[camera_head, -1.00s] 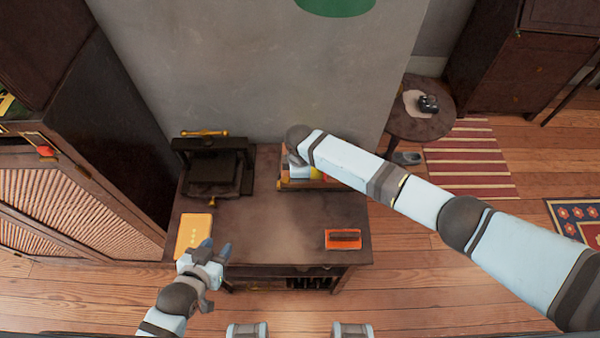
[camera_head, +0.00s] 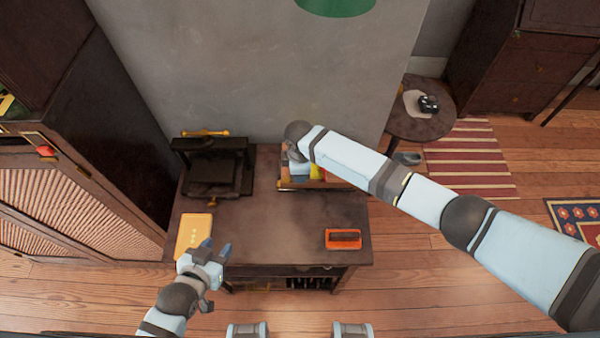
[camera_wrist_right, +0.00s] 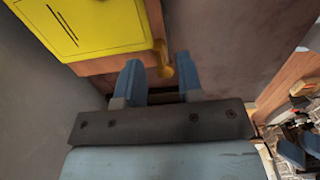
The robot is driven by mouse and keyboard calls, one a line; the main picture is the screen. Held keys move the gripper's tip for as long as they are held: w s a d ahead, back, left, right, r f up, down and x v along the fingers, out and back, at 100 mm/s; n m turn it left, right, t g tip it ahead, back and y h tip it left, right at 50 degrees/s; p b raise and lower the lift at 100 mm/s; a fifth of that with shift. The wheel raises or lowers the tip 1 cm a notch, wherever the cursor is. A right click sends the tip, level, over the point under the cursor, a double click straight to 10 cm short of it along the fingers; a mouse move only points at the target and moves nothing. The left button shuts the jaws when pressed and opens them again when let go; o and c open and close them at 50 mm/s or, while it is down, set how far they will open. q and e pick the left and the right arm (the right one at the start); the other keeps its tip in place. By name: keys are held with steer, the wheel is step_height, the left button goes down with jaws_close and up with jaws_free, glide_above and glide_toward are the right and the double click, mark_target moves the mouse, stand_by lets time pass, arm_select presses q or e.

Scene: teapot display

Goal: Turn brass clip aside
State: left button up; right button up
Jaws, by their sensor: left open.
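The brass clip (camera_wrist_right: 163,65) shows in the right wrist view at the edge of a wooden frame (camera_wrist_right: 115,64) that holds a yellow panel (camera_wrist_right: 80,22). My right gripper (camera_wrist_right: 160,75) has its two blue fingers apart, with the clip between their tips, closer to the right-hand finger. I cannot tell whether they touch. My left gripper (camera_head: 217,252) is open and empty near the table's front left.
On the dark table (camera_head: 270,225) are a yellow box (camera_head: 193,232) beside my left gripper, an orange-and-black brush-like item (camera_head: 343,239) and a dark press (camera_head: 212,168) with a brass handle. A grey wall (camera_head: 270,70) stands close behind. The table's middle is clear.

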step_height(320, 180, up, 12)
steer(key=shift+b, duration=0.3)
stand_by(0.4)
steer(key=s+f+m+t+y, duration=0.4)
steer(key=s+f+m+y, duration=0.3)
steer(key=s, duration=0.3)
steer(key=s+d+f+m+t, duration=0.1)
steer(key=s+d, duration=0.1)
steer(key=d, duration=0.1)
steer(key=s+d+m+t+h, duration=0.1)
steer(key=s+d+m, duration=0.1)
steer(key=d, duration=0.1)
steer(key=s+d+f+m+t, duration=0.1)
steer(key=s+d+m+t, duration=0.1)
steer(key=d, duration=0.1)
steer(key=shift+s+d+f+h+p, duration=0.1)
steer(key=shift+d+f+h+p, duration=0.15)
steer(key=shift+f+h+p, duration=0.1)
steer(key=s+d+r+m+t+h, duration=0.1)
steer(key=s+d+m+t+h, duration=0.1)
steer(key=s+d, duration=0.5)
steer(key=d+m+t, duration=0.1)
steer(key=d, duration=0.2)
steer(key=shift+s+d+r, duration=0.15)
steer(key=shift+s, duration=0.05)
steer(key=shift+o, duration=0.2)
